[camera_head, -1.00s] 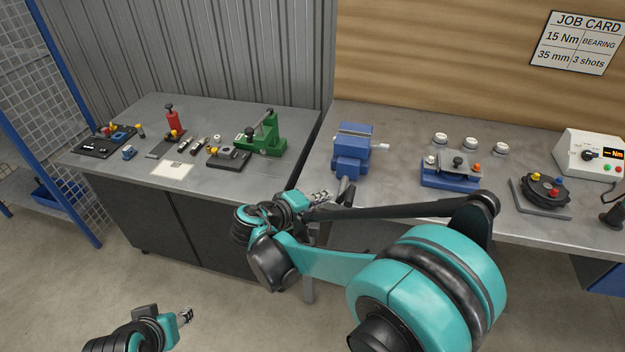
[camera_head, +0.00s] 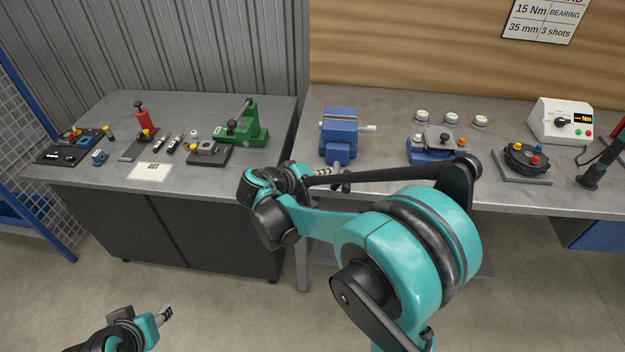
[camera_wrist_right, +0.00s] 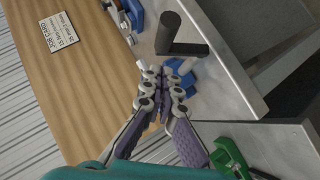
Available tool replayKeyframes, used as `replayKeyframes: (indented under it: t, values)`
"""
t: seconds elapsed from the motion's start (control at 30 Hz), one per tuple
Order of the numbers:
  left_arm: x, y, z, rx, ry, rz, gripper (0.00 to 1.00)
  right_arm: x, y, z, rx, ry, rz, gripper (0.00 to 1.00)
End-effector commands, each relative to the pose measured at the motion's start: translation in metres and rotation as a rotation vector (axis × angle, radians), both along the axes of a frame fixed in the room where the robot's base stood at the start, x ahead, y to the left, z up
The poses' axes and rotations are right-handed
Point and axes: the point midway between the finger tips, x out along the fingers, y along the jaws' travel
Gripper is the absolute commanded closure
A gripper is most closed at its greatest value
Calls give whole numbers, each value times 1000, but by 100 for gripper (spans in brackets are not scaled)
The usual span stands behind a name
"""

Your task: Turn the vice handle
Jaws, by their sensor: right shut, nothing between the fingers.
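The blue vice (camera_head: 339,128) stands at the left front of the right bench, with a pale bar sticking out to its right. A dark crank-like handle (camera_head: 345,187) shows at its front, partly hidden by my right arm. In the right wrist view the black handle (camera_wrist_right: 168,34) stands just beyond the fingertips, with blue vice parts (camera_wrist_right: 181,80) partly hidden behind the fingers. My right gripper (camera_head: 322,171) is shut and empty, close to the handle; any contact is unclear. It also shows in the right wrist view (camera_wrist_right: 168,70). My left gripper (camera_head: 166,313) is low at the left, too small to read.
A blue fixture (camera_head: 430,150), white round pieces (camera_head: 451,118), a black rotary fixture (camera_head: 526,158) and a white meter box (camera_head: 562,120) stand further right. The left bench (camera_head: 215,178) holds a green press (camera_head: 242,124) and small fixtures. A gap separates the benches.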

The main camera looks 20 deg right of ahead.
Motion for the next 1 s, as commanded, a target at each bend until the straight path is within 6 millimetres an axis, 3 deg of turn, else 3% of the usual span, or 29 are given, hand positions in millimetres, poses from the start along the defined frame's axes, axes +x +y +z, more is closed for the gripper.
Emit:
replayKeyframes:
  t: [0.23,1.0]
  values:
    - [0,0,-12,0,0,0,57,-14,-18,-21,0,1,0,100]
    - [0,0,-7,0,0,0,57,-18,-25,-21,40,-24,-1,100]
